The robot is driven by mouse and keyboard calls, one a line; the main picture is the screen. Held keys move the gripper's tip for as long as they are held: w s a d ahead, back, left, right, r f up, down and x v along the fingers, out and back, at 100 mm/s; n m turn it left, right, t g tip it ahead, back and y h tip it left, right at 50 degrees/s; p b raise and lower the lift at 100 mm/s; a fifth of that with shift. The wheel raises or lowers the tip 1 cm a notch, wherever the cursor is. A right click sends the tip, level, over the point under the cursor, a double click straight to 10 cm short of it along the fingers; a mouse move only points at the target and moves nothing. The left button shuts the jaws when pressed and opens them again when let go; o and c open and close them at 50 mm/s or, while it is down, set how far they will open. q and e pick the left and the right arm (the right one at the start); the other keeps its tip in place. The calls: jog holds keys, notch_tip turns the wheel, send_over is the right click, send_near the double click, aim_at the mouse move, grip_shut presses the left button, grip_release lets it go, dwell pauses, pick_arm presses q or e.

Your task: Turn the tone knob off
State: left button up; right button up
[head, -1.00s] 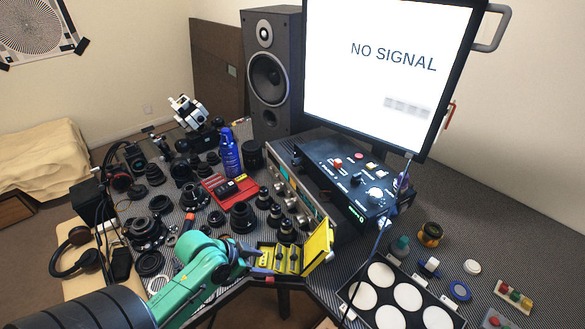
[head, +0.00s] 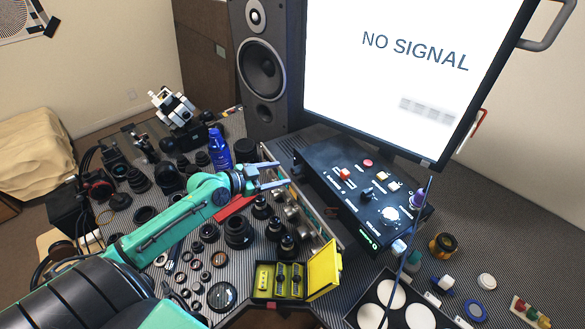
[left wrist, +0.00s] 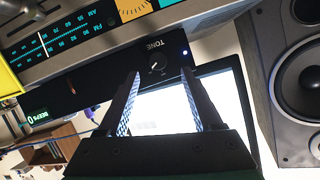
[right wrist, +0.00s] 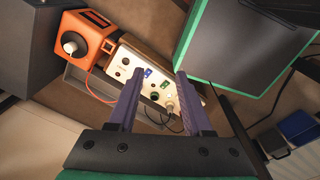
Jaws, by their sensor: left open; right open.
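The tone knob (left wrist: 157,63) is a small dark round knob with a white mark, under the label TONE on a dark panel in the left wrist view. A small blue-white light sits beside it. I cannot make out the knob in the head view, where the black control box (head: 345,185) stands below the monitor. My left gripper (head: 284,174) is open and empty, pointing towards the box; the knob appears between its fingers (left wrist: 160,90) but ahead of them, apart. My right gripper (right wrist: 157,75) is open and empty over other gear, seen only in its wrist view.
A silver tuner (left wrist: 60,40) lies close by the panel. A speaker (head: 262,65) and a monitor (head: 390,70) stand behind. A blue bottle (head: 219,148), several lenses (head: 238,232) and a yellow case (head: 322,270) crowd the bench around my left arm.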

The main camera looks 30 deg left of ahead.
aim_at(293, 171)
pick_arm(q)
jog(key=x, duration=0.5)
jog(key=shift+d+r+p, duration=0.1)
jog(key=shift+r+p, duration=0.1)
jog(key=shift+p, duration=0.2)
jog(key=shift+w+d+f, duration=0.1)
jog(key=shift+w+d, duration=0.15)
jog(key=shift+d, duration=0.05)
jog(key=shift+w+d+f, duration=0.1)
jog(key=shift+w, duration=0.05)
jog(key=shift+f, duration=0.15)
grip_shut()
pick_arm(e)
jog(key=shift+w+a+r, duration=0.3)
jog(key=shift+w, duration=0.2)
jog(key=shift+w+a+r, duration=0.25)
jog(key=shift+w, duration=0.2)
